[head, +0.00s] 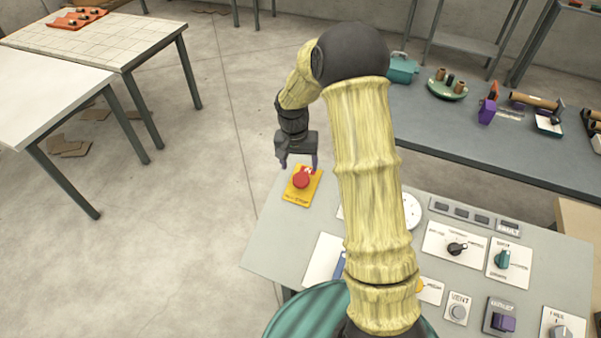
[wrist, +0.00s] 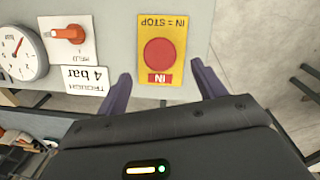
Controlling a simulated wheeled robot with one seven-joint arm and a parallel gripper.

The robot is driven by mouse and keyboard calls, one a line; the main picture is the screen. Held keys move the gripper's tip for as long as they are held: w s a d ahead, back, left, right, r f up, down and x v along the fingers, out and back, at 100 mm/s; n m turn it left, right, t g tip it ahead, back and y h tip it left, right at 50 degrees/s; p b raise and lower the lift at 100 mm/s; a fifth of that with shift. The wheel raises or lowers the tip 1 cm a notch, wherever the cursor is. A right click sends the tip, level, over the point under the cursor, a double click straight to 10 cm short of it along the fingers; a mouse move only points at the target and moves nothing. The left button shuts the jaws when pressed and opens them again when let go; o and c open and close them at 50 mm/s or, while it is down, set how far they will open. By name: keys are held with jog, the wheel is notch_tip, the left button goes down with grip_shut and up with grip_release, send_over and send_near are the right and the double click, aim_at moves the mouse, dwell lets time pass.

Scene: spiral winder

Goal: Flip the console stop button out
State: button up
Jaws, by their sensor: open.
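The console stop button is a red round knob (head: 301,180) on a yellow plate (head: 293,196) at the far left corner of the grey console (head: 276,235). In the wrist view the red button (wrist: 159,57) sits on its yellow plate (wrist: 173,24), which reads "IN = STOP", with a small red "IN" flag (wrist: 160,78) beside the button. My gripper (head: 298,166) is just beyond the button in the head view, apart from it as far as I can tell. Its purple fingers (wrist: 160,88) are spread wide, with nothing between them. The button's height is hard to judge.
Beside the plate are a round gauge (wrist: 17,52), an orange-red handle (wrist: 68,33) and a "4 bar" label (wrist: 85,79). My arm hides the console's middle. A grey bench (head: 440,130) with several items stands behind; open floor lies left.

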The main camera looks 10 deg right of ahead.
aim_at(301, 179)
jog(key=f, duration=0.2)
jog(key=f+p, duration=0.1)
jog(key=f, duration=0.3)
jog(key=shift+s+d, duration=0.1)
jog(key=shift+d, duration=0.15)
jog(key=shift+c, duration=0.4)
jog(key=c, duration=1.3)
jog(key=shift+a+r, duration=0.15)
jog(key=shift+r, duration=0.5)
jog(key=o, duration=1.1)
jog(key=shift+o, duration=1.4)
jog(key=shift+s, duration=0.15)
